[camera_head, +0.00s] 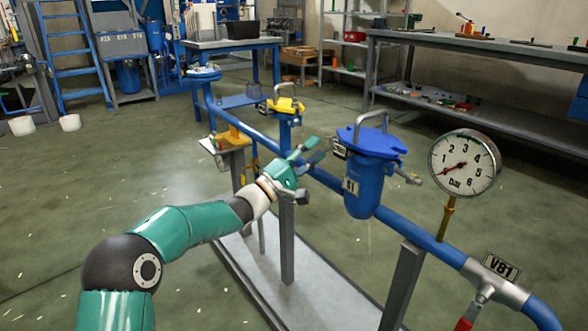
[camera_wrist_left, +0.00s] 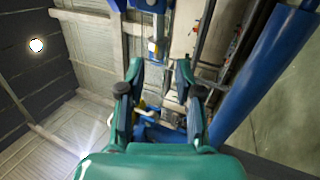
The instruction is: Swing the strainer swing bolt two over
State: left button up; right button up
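The blue strainer (camera_head: 364,186) hangs on the blue pipe at centre right of the head view. Its blue lid (camera_head: 372,138) has a grey loop handle. One grey swing bolt (camera_head: 406,176) sticks out at the strainer's right side. A small grey fitting with a tag (camera_head: 339,148) sits at the lid's left edge; I cannot read which bolt is number two. My left gripper (camera_head: 317,149) is just left of the strainer, above the pipe, apart from the lid as far as I can tell. In the left wrist view its fingers (camera_wrist_left: 158,78) are spread and empty. My right gripper is not shown.
A pressure gauge (camera_head: 465,163) stands on the pipe right of the strainer. A tagged valve (camera_head: 499,267) with a red handle is at lower right. A yellow-topped fitting (camera_head: 285,105) stands behind my gripper. Grey posts (camera_head: 287,242) carry the pipe. A workbench (camera_head: 490,52) is behind.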

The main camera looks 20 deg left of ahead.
pick_arm(q)
jog(key=v, duration=0.7)
jog(key=s+d+f+m+g+y+p, duration=0.1)
jog(key=s+d+f+g, duration=0.25)
jog(key=f, duration=0.45)
jog(key=s+d+f+g+p, duration=0.1)
jog(key=s+d+f+g, duration=0.25)
jog(key=f, duration=0.45)
jog(key=s+d+f+m+g+y+p, duration=0.1)
jog(key=s+d+f+g, duration=0.25)
jog(key=f, duration=0.45)
jog(key=s+a+f+m+g+y+p, duration=0.1)
jog(key=s+a+f+m+g+y, duration=0.2)
jog(key=s+f, duration=0.7)
jog(key=s+a+f+m+g+y+p, duration=0.1)
jog(key=s+f+g+y+p, duration=0.15)
jog(key=s+f+g, duration=0.6)
jog(key=s+d+r+m+t+y+p, duration=0.1)
jog(key=s+d+m+t, duration=0.2)
jog(key=s, duration=0.6)
notch_tip(320, 180, up, 38)
jog(key=a+t+p, duration=0.1)
jog(key=p, duration=3.6)
jog(key=shift+a+p, duration=0.2)
jog(key=shift+p, duration=0.2)
